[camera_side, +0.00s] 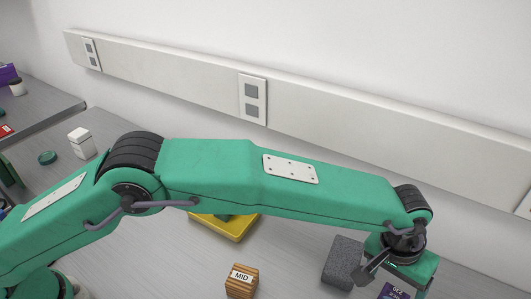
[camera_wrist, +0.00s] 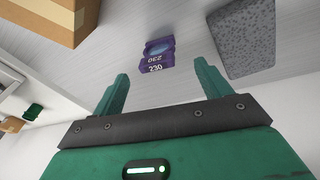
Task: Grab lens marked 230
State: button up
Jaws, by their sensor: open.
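The lens marked 230 is a purple block (camera_wrist: 157,67) with a bluish oval on its upper face and 230 printed in white. In the wrist view it lies on the grey table, ahead of my gripper (camera_wrist: 161,68) and roughly centred between the two green fingers. The fingers are spread apart with nothing held. In the side view only part of the purple block (camera_side: 394,291) shows at the bottom edge, below my wrist; the fingertips cannot be made out there.
A grey speckled block (camera_side: 343,262) stands just left of the lens; it also shows in the wrist view (camera_wrist: 245,40). A wooden block marked MID (camera_side: 241,280) and a yellow tray (camera_side: 238,228) lie further left. A wall with a socket rail (camera_side: 330,105) runs behind.

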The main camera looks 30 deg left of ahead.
aim_at(397, 289)
jog(key=shift+x, duration=2.6)
jog(key=shift+d, duration=0.1)
jog(key=c, duration=1.3)
jog(key=shift+r, duration=0.1)
jog(key=shift+r, duration=0.55)
jog(key=v, duration=0.3)
jog(key=shift+w+d, duration=0.2)
jog(key=shift+d, duration=0.1)
jog(key=s+d+r, duration=0.1)
jog(key=s+r, duration=0.5)
jog(key=s, duration=0.5)
jog(key=shift+s+r, duration=0.3)
jog(key=shift+r, duration=0.1)
